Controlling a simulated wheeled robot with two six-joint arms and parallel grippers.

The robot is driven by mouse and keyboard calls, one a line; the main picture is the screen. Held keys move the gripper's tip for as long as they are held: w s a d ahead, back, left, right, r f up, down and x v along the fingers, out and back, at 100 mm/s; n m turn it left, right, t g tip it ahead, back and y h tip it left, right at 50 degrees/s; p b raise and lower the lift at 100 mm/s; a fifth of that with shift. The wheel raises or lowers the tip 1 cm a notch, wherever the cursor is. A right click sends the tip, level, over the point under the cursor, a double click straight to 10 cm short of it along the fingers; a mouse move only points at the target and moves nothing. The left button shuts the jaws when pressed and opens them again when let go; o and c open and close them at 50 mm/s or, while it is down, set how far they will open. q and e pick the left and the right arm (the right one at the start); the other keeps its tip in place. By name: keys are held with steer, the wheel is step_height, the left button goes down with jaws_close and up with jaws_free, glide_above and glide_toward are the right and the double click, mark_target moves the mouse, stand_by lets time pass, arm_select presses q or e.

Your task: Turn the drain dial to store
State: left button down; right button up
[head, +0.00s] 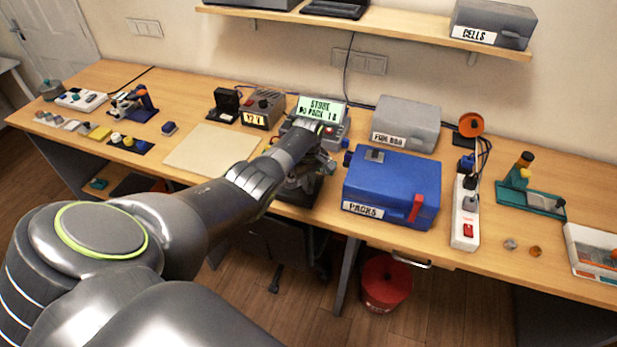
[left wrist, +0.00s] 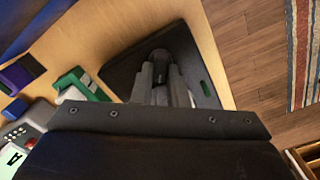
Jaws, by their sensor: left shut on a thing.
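The charging station (head: 334,137) stands mid-table, with a lit green display (head: 320,109) that appears to read "STORE" over "NO PACK 18". My left arm reaches over its front, and its wrist covers much of the station in the head view. In the left wrist view, my left gripper (left wrist: 163,72) is shut on a small dark knob, which I take to be the drain dial (left wrist: 160,54). The knob sits on a black base plate (left wrist: 122,74) at the table's front edge. The dial's pointer and markings cannot be made out. My right gripper is out of view.
A blue box (head: 391,185) labelled PACKS stands close on the right, with a grey box (head: 405,122) behind it. A small grey device (head: 262,106) stands to the left. A bare tan mat (head: 212,149) leaves free room there.

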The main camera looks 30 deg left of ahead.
arm_select(q)
steer(key=shift+n, duration=0.6)
steer(key=c, duration=1.4)
jaws_free()
steer(key=shift+c, duration=0.2)
steer(key=shift+r+p, duration=0.4)
steer(key=shift+r, duration=0.2)
step_height(320, 180, up, 5)
step_height(320, 180, up, 11)
steer(key=b, duration=0.2)
steer(key=shift+r, duration=0.15)
